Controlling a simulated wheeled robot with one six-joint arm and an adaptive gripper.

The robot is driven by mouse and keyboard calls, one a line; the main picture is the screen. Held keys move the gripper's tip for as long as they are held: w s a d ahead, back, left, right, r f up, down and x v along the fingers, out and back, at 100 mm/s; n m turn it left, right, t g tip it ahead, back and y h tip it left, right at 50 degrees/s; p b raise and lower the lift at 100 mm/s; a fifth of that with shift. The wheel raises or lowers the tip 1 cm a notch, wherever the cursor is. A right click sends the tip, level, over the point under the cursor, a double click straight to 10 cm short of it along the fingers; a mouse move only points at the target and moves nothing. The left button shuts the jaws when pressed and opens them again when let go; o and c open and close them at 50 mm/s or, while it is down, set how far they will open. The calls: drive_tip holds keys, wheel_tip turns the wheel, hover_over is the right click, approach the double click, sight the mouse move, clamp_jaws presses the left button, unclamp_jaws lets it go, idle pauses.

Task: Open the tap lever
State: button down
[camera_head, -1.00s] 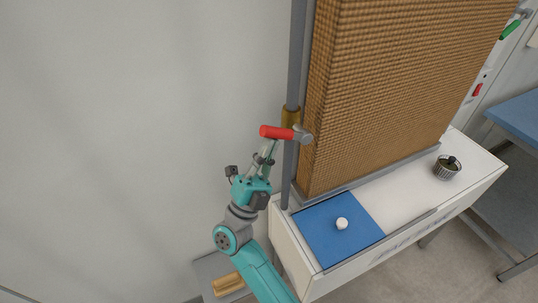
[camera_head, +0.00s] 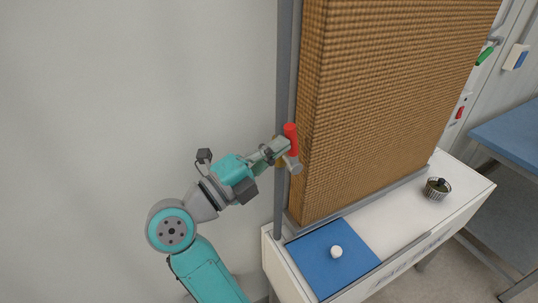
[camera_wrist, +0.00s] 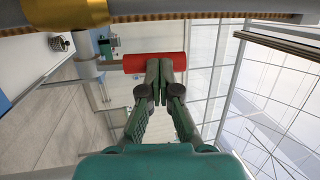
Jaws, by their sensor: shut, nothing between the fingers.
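The tap lever has a red grip (camera_head: 291,139) that points upward from its grey pivot (camera_head: 293,163), beside the grey vertical pipe (camera_head: 284,75). In the wrist view the red grip (camera_wrist: 137,63) lies across the picture at the fingertips. The brass valve body (camera_wrist: 65,12) shows at the top left there. My gripper (camera_head: 279,147) is shut, with its tips against or very close to the left side of the grip. The tips (camera_wrist: 160,66) overlap the grip's right part in the wrist view, with nothing between them. Contact itself cannot be told for sure.
A tall woven brown pad (camera_head: 385,90) stands right of the pipe. A white bench (camera_head: 385,220) below it carries a blue mat (camera_head: 318,262), a white round knob (camera_head: 336,252) and a ribbed pot (camera_head: 437,189). A blue table (camera_head: 515,130) stands at right. Left is bare wall.

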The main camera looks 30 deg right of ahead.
drive_tip(key=shift+d+r, duration=0.4)
drive_tip(key=shift+d, duration=0.35)
idle(0.3)
